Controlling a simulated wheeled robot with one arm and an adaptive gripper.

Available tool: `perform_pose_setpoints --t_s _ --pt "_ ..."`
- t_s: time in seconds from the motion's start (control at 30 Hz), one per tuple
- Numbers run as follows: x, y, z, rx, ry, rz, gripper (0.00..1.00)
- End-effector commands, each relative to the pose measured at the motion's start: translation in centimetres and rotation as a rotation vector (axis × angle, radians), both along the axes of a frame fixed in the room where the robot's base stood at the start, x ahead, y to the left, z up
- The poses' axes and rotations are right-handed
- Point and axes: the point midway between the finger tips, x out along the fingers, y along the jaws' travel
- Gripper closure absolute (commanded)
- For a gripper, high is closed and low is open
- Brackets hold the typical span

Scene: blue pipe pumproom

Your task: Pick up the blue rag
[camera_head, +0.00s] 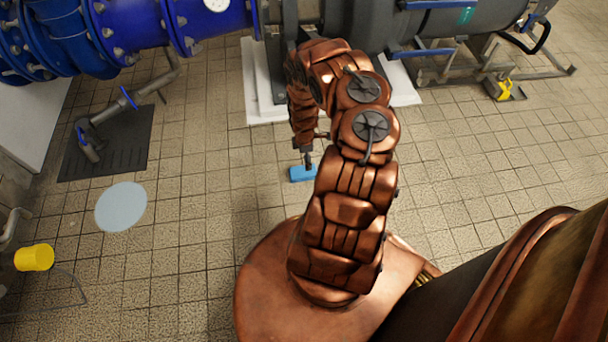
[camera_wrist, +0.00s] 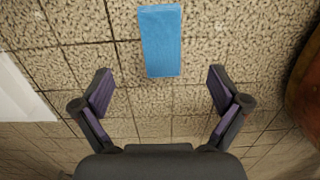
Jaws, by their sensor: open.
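The blue rag (camera_wrist: 161,42) is a flat, bright blue rectangle lying on the tiled floor. In the wrist view it is at the top centre, beyond my fingertips and roughly midway between them sideways. In the head view the rag (camera_head: 302,173) shows just below the end of my arm, partly hidden by the arm. My gripper (camera_wrist: 161,88) is open and empty, its two fingers spread wider than the rag. In the head view my gripper (camera_head: 308,160) points down close to the rag; its fingers are too small to make out there.
Large blue pipes (camera_head: 130,35) and a grey pump on a white plinth (camera_head: 262,100) stand at the back. A dark floor grate (camera_head: 108,142), a pale round disc (camera_head: 121,206) and a yellow object (camera_head: 35,257) are at left. Floor around the rag is clear.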

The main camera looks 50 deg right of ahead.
Motion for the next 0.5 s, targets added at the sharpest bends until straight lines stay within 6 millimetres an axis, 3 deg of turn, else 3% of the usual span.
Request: perform_pose_setpoints --t_s 0.1,0.5 --pt "0.2 0.7 -2.0 0.022 -0.024 0.021 0.02" --pt "0.6 1.0 -5.0 0.029 -0.042 0.036 0.02"
